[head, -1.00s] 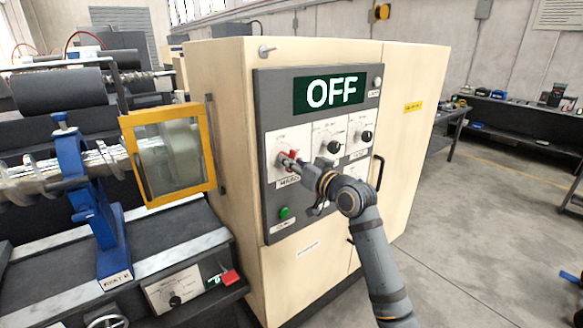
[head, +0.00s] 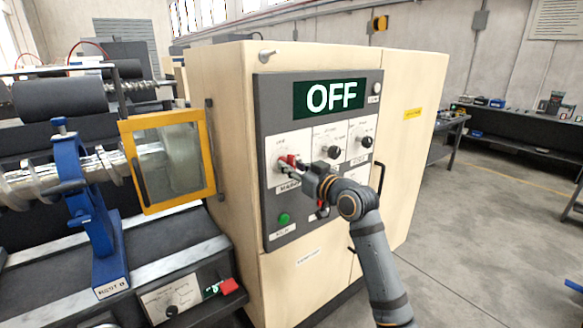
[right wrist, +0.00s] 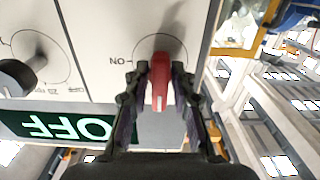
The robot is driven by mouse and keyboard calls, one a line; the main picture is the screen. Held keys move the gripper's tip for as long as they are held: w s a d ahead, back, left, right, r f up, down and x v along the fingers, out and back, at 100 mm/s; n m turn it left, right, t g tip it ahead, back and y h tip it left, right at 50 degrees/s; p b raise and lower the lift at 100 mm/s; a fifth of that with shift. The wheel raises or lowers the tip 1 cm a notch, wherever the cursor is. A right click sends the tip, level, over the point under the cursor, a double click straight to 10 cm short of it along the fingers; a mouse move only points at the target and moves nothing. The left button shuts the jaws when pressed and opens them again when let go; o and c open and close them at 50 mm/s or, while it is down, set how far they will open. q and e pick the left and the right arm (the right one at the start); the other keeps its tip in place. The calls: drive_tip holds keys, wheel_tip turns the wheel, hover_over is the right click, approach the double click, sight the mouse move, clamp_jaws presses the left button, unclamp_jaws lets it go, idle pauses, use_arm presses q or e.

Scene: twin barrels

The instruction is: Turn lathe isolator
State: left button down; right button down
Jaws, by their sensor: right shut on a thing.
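The lathe isolator is a red handle (head: 291,159) on a white plate at the left of the cabinet's grey panel (head: 262,130). In the right wrist view the red handle (right wrist: 160,82) lies between the two dark fingers, with an "ON" mark on the plate beside it. My right gripper (head: 284,165) is shut on the handle, with its fingertips close to the plate; it also shows in the right wrist view (right wrist: 160,92). The fingers hide part of the handle in the head view. The display (head: 331,97) above reads OFF. My left gripper is not in view.
Two black knobs, a middle one (head: 333,152) and a right one (head: 367,142), sit right of the isolator. A green button (head: 284,218) is below. The yellow-framed guard (head: 126,150) stands left of the cabinet. Floor to the right is open.

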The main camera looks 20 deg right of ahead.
drive_tip(key=shift+f, duration=0.1)
drive_tip(key=c, duration=1.3)
unclamp_jaws()
drive_tip(key=v, duration=1.2)
